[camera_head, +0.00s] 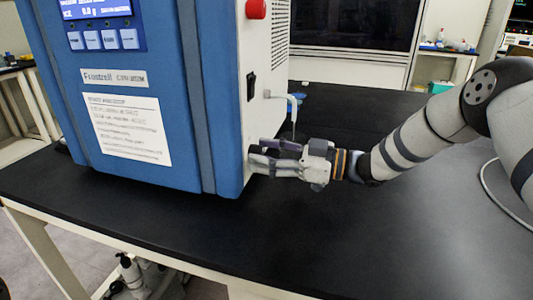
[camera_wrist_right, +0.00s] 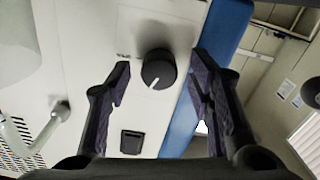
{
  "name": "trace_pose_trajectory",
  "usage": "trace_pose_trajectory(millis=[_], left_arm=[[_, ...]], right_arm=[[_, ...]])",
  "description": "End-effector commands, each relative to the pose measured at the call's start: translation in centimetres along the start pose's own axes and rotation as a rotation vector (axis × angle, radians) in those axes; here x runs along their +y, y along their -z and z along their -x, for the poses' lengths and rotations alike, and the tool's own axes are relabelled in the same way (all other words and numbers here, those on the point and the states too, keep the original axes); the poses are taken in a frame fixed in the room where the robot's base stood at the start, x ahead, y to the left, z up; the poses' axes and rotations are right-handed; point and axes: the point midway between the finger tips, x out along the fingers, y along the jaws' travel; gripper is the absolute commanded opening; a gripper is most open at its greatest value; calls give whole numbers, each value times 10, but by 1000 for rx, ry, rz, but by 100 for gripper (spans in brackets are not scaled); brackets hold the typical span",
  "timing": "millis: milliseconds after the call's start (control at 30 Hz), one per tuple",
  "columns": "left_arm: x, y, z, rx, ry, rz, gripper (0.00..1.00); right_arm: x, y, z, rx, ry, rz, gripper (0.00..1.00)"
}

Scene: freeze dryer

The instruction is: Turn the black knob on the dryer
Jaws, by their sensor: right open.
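The black knob (camera_wrist_right: 158,70) shows in the right wrist view on the dryer's white side panel (camera_wrist_right: 95,60). It is round, with a white pointer mark near its lower edge. My right gripper (camera_wrist_right: 160,85) is open, with one finger on each side of the knob in that view and gaps to both. In the head view my right gripper (camera_head: 255,160) is at the lower right side of the blue dryer (camera_head: 180,60), and its fingers hide the knob there. I cannot tell whether the fingers touch the panel. My left gripper is not in view.
A black switch (camera_head: 251,86) and a pale tap-like fitting (camera_head: 290,100) are on the dryer's side above my gripper. A red button (camera_head: 256,9) sits higher. The black table (camera_head: 330,240) is clear in front and to the right.

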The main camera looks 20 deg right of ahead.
Motion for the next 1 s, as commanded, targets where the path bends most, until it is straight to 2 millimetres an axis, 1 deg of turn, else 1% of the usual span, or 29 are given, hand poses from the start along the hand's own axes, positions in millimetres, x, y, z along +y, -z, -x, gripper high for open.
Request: trace_pose_trajectory(millis=[167,200,267,300,367,400,733,867,1000], left_arm=[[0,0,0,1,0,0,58],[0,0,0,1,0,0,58],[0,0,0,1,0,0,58],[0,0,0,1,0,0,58],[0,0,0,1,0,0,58],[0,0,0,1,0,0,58],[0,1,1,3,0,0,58],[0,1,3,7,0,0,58],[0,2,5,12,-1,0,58]], right_arm=[[0,0,0,1,0,1,48],[0,0,0,1,0,1,39],[0,0,0,1,0,1,25],[0,1,0,1,0,1,16],[0,1,0,1,0,1,2],[0,1,0,1,0,1,0],[0,1,0,2,1,-40,0],[0,2,0,1,2,-107,0],[1,2,0,2,2,-218,0]])
